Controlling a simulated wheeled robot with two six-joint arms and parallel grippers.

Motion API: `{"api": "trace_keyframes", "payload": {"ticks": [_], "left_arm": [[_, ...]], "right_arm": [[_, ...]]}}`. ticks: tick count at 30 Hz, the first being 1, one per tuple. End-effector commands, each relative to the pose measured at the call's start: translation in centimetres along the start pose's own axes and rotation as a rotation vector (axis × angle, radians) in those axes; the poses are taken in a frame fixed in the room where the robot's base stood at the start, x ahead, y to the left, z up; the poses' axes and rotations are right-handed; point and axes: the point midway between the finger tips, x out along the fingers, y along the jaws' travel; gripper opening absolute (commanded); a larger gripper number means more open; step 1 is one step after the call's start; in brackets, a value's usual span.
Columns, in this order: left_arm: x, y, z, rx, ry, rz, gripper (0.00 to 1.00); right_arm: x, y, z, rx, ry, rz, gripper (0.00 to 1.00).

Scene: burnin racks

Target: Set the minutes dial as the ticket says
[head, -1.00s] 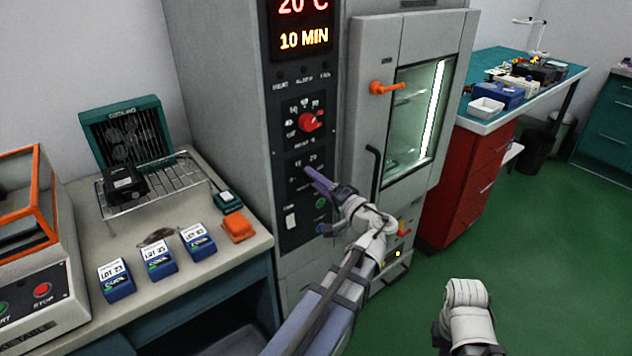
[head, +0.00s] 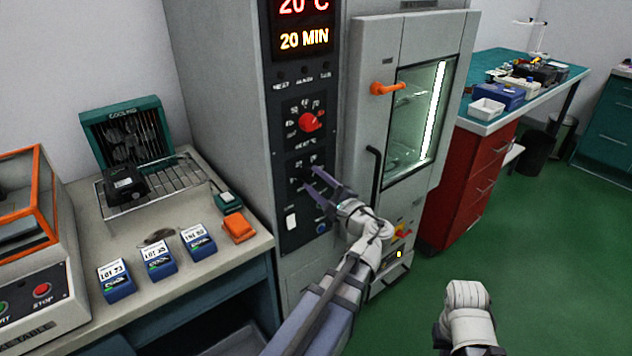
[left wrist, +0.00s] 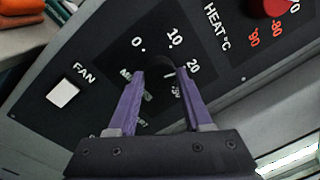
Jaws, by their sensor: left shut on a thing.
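The dark minutes dial (left wrist: 162,72) is on the oven's front panel, with 0, 10 and 20 marks around it in the left wrist view. My left gripper (left wrist: 158,76) is shut on the dial, one purple finger on each side. In the head view the gripper (head: 312,182) covers most of the dial. The display (head: 304,39) above reads 20 MIN, with 20 °C over it. My right gripper is outside the views; only part of my right arm shows. I cannot make out a ticket.
The red heat dial (head: 310,122) sits just above. A white FAN switch (left wrist: 62,93) is beside the minutes dial. The oven door (head: 414,115) with an orange handle is to the right. The bench (head: 215,262) at left holds several blue LOT boxes.

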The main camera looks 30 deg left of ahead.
Motion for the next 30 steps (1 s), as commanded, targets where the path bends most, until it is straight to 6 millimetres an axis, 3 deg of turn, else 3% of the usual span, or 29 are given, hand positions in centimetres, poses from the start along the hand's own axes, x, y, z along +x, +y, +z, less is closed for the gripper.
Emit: {"api": "trace_keyframes", "payload": {"ticks": [12, 28, 29, 30], "left_arm": [[0.03, -0.01, 0.03, 0.163, 0.011, -0.004, 0.00], [0.03, 0.00, 0.02, 0.183, 0.012, -0.004, 0.00], [0.03, 0.01, 0.02, 0.183, 0.012, -0.004, 0.51], [0.03, 0.01, 0.02, 0.183, 0.013, -0.004, 0.56]], "right_arm": [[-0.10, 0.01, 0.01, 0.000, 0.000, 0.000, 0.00], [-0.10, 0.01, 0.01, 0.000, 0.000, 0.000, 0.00], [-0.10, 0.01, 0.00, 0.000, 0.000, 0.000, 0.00], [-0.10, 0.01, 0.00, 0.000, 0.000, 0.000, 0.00]]}}
